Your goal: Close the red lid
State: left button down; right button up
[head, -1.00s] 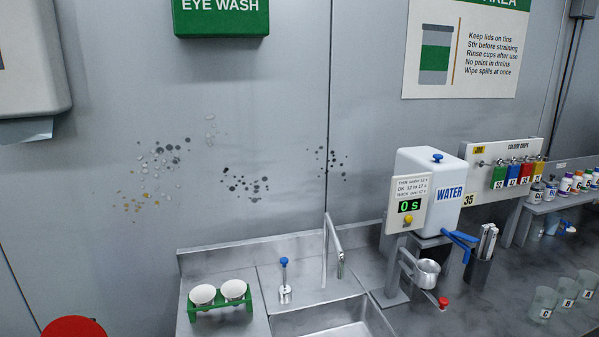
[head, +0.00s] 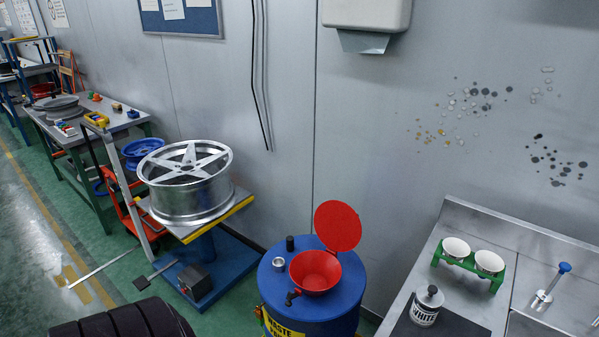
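The red lid (head: 338,226) stands raised, open, at the back right of a red funnel (head: 315,272). The funnel sits on top of a blue drum (head: 282,311) with a yellow waste label. A small metal cup or cap (head: 278,263) and a black cap (head: 290,243) are on the drum top beside the funnel. Neither of my grippers shows in the head view.
To the right is a steel sink bench (head: 430,262) with a green holder (head: 468,268) of white cups and a tin marked WHITE (head: 427,306). To the left, a silver wheel (head: 186,180) rests on a blue lift table (head: 240,270). A black tyre (head: 120,322) is at the bottom left.

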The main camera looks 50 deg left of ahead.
aim_at(338, 226)
jog(key=j+u, duration=0.1)
jog(key=u, duration=0.8)
jog(key=i+j+u, duration=0.1)
jog(key=u, duration=0.35)
jog(key=j, duration=0.15)
jog(key=i+u, duration=0.05)
